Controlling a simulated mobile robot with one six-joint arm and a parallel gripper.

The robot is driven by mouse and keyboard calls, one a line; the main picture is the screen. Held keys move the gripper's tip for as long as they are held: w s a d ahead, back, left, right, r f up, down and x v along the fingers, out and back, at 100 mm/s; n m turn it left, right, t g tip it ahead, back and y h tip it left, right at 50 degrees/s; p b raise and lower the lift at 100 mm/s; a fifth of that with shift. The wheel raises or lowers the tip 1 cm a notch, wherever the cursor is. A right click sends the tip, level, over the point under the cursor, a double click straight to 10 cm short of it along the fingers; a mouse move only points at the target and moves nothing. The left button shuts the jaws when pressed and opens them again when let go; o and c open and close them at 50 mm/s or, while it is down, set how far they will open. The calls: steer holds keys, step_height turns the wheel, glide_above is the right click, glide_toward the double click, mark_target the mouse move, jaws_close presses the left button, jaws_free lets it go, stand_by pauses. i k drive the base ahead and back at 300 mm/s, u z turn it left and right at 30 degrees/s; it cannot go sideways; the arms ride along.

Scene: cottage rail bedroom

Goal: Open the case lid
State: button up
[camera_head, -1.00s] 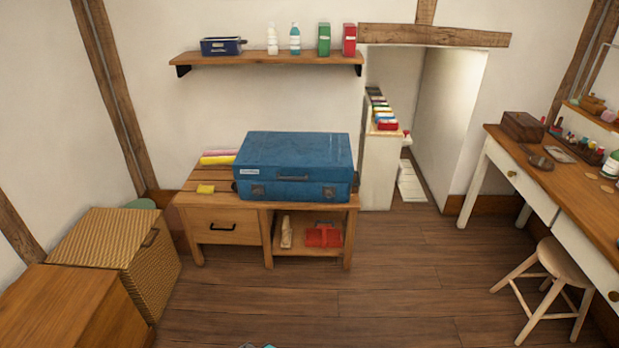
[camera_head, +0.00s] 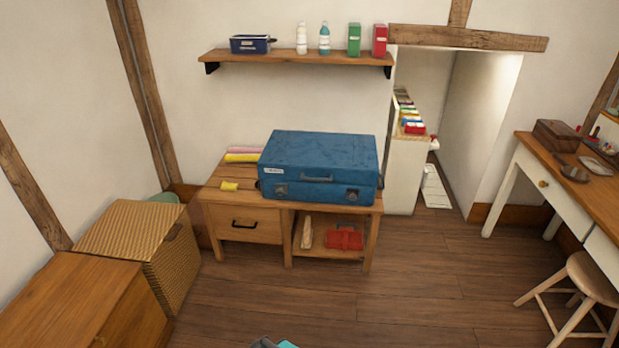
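The blue case (camera_head: 318,165) lies flat on top of a low wooden bench (camera_head: 222,199) against the back wall. Its lid is closed. A handle (camera_head: 317,179) and two latches show on its front face, with a small white label at the front left. I cannot tell whether the latches are fastened. At the bottom edge of the view a small grey and teal piece shows, probably part of my arm. My gripper's fingers are not visible, and nothing touches the case.
A wicker hamper (camera_head: 150,246) and a wooden chest (camera_head: 85,305) stand at the left. A shelf (camera_head: 300,58) with bottles and boxes hangs above the case. A desk (camera_head: 563,166) and stool (camera_head: 585,275) are at the right. The floor (camera_head: 400,285) before the bench is clear.

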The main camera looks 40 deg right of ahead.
mark_target(327, 157)
steer(key=i, duration=0.9)
steer(key=z, duration=0.05)
